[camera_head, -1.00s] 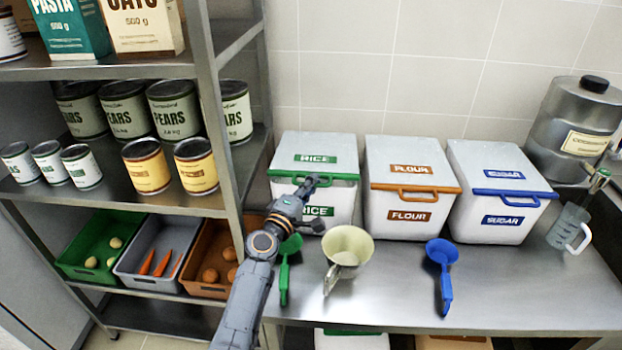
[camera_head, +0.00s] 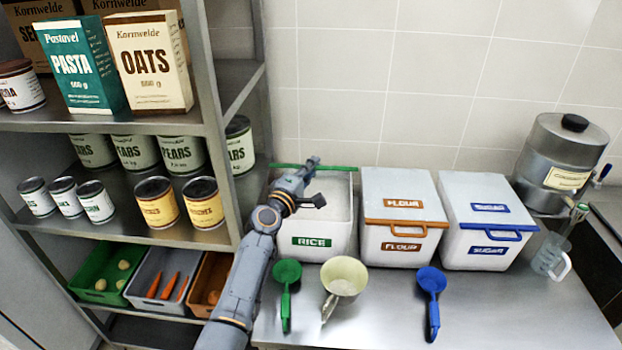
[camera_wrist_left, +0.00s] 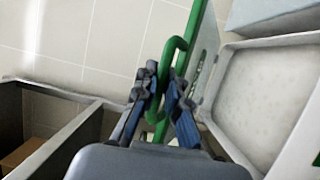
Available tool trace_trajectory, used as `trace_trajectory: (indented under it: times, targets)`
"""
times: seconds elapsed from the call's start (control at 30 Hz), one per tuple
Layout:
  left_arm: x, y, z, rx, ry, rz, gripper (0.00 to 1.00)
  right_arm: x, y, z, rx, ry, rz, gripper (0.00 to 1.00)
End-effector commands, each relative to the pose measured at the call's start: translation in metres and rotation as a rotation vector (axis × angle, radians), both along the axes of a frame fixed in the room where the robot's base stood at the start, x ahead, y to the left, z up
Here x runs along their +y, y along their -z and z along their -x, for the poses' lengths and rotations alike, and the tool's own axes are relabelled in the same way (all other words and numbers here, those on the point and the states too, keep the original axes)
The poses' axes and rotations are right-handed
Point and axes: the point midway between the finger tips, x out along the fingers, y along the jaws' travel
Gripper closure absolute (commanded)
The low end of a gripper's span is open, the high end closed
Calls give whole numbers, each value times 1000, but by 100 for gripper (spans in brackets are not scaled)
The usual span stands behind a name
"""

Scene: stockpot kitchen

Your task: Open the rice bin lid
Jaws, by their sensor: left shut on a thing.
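The rice bin (camera_head: 310,241) stands on the steel counter at the left of the bin row, with a green RICE label on its front. Its lid is swung up; the green edge (camera_head: 340,168) shows as a thin line along the back of the bin. White rice (camera_head: 335,195) is visible inside. My left gripper (camera_head: 312,165) is at the bin's back upper edge. In the left wrist view its fingers (camera_wrist_left: 160,95) are shut on the lid's green handle (camera_wrist_left: 174,62), beside the raised lid (camera_wrist_left: 203,60). My right gripper is not in view.
The flour bin (camera_head: 390,252) and sugar bin (camera_head: 480,254) are closed to the right. A green scoop (camera_head: 286,290), cream scoop (camera_head: 343,276) and blue scoop (camera_head: 432,295) lie in front. A metal shelf (camera_head: 212,110) stands close on the left.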

Motion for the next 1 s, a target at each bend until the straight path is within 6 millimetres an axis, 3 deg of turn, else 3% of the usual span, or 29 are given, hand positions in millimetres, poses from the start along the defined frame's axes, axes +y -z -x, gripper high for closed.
trace_trajectory:
  times: [0.2, 0.63, 0.67, 0.77, 1.0]
  targets:
    - [0, -13, -8, -3, -1, 4, 100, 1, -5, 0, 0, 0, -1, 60]
    - [0, -15, -9, -3, -2, 5, 100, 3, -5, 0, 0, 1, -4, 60]
    - [0, -15, -9, -3, -2, 5, 84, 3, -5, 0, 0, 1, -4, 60]
    - [0, -14, -9, -3, -1, 3, 66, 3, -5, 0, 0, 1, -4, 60]
    - [0, -13, -9, -1, -1, 2, 66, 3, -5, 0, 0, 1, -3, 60]
